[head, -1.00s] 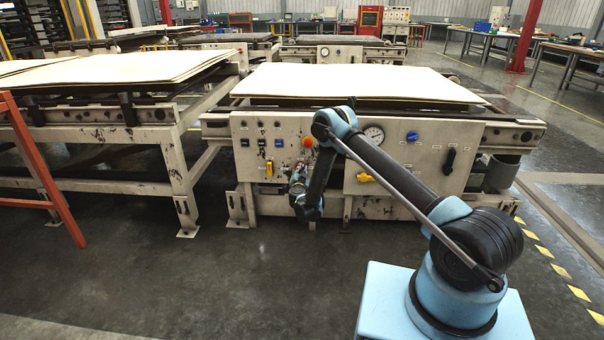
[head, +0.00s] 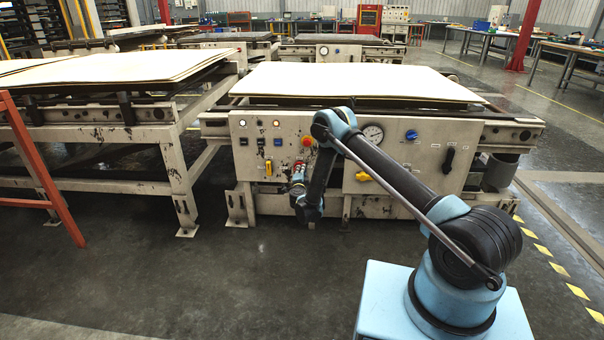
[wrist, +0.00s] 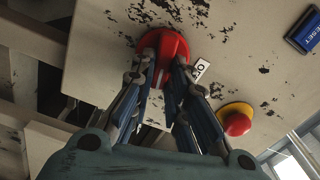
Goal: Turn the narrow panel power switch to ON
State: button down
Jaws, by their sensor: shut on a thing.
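The red switch (wrist: 163,44) is a round knob on the worn cream panel (head: 338,145). In the wrist view the two fingers of my gripper (wrist: 165,75) are closed in on either side of its raised grip. The fingertips hide part of the switch. A white label (wrist: 199,72) beside it is partly covered, so I cannot read the full text or tell the switch's setting. In the head view my gripper (head: 298,178) is at the panel's lower left-middle, partly hidden by my own arm.
A red button on a yellow base (wrist: 238,120) sits close to my right finger. A blue reset button (wrist: 304,28) is at the upper right. The head view shows a yellow handle (head: 268,168) left of my gripper and a gauge (head: 373,133) to the right.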

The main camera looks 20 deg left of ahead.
jog(key=shift+d+f+m, duration=0.15)
jog(key=shift+f+m, duration=0.1)
jog(key=shift+m, duration=1.35)
jog(key=c, duration=1.6)
grip_release()
jog(key=shift+o, duration=0.2)
